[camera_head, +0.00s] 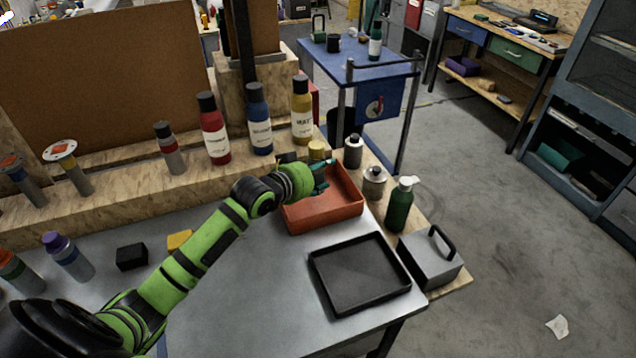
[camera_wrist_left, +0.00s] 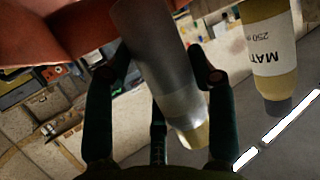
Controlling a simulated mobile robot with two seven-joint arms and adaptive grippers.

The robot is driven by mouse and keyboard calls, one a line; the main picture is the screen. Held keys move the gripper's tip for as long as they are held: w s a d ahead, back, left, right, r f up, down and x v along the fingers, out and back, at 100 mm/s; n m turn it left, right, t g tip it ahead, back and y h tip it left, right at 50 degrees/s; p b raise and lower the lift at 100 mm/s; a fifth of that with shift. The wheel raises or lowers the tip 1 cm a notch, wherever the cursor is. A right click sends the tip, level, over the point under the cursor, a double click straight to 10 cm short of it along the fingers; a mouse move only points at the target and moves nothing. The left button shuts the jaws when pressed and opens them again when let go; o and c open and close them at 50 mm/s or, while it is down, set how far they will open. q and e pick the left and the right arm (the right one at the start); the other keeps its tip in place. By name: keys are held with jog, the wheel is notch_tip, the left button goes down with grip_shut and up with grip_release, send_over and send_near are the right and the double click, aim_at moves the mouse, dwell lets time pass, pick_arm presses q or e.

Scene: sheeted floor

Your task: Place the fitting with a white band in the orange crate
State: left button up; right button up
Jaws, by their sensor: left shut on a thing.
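My left gripper (camera_head: 322,177) is shut on a grey cylindrical fitting (camera_wrist_left: 150,55), which has a paler band and a yellow end. In the head view the gripper is over the back part of the orange crate (camera_head: 325,214), and the yellow end (camera_head: 316,150) shows just behind it. The left wrist view shows the gripper fingers (camera_wrist_left: 158,85) on both sides of the fitting, with the crate (camera_wrist_left: 55,35) at upper left. The crate floor that shows is bare. Whether the fitting touches the crate is unclear. My right gripper is not in view.
A black tray (camera_head: 360,272) lies in front of the crate. A green bottle (camera_head: 399,205), metal canisters (camera_head: 374,183) and a grey box (camera_head: 431,258) stand to the right. Bottles (camera_head: 259,120) line the ledge behind. Other fittings (camera_head: 68,257) stand at left.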

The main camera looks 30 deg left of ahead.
aim_at(318, 184)
pick_arm(q)
notch_tip(318, 184, down, 3)
jog(key=shift+a+p, duration=0.1)
jog(key=shift+p, duration=0.2)
jog(key=shift+f, duration=0.5)
jog(key=o, duration=1.1)
jog(key=shift+f, duration=0.15)
jog(key=shift+c, duration=0.2)
